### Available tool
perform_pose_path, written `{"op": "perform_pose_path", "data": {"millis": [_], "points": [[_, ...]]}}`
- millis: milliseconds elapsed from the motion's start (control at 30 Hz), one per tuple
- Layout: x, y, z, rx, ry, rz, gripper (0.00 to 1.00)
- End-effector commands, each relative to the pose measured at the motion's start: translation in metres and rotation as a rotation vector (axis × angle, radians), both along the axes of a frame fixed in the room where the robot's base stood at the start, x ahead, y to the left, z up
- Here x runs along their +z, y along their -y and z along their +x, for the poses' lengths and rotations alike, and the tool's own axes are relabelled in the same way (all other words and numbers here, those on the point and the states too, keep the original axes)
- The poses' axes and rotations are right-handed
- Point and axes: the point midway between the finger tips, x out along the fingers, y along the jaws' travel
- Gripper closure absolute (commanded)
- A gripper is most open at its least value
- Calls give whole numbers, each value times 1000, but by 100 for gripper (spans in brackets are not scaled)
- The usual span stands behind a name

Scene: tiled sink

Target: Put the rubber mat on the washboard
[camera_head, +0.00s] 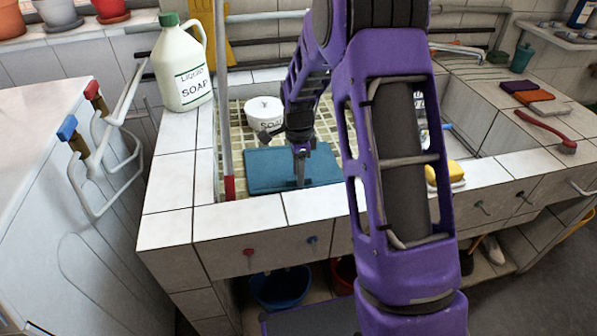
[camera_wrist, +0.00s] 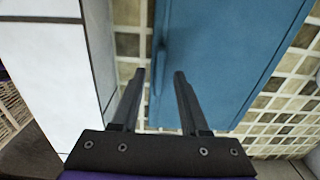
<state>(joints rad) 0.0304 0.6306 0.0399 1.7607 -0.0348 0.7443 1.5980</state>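A flat blue rectangle, which looks like the rubber mat (camera_head: 262,172), lies on the small-tiled floor of the left basin, near its front edge. My gripper (camera_head: 300,182) points down over the mat's front part. In the wrist view the mat (camera_wrist: 225,50) has a raised rim, and a small bump shows along its edge near the fingertips. My gripper (camera_wrist: 160,74) is open there, its two fingers apart with the mat's edge between them in the picture. I cannot tell whether they touch it. I cannot make out the washboard for certain; my arm hides the middle of the sink.
A white pot (camera_head: 264,115) marked soap stands behind the mat. A liquid soap jug (camera_head: 184,68) stands on the left ledge. A yellow sponge (camera_head: 445,171) lies right of my arm. A red brush (camera_head: 548,131) and folded cloths (camera_head: 533,95) lie on the right counter.

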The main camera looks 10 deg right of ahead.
Motion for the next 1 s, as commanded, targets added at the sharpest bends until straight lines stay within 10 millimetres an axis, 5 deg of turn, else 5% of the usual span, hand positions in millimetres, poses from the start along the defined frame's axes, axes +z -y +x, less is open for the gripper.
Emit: {"op": "perform_pose_path", "data": {"millis": [267,700,1000], "points": [[13,0,1,0,3,0,55],[102,0,0,0,2,0,55],[124,0,-1,0,0,0,55]]}}
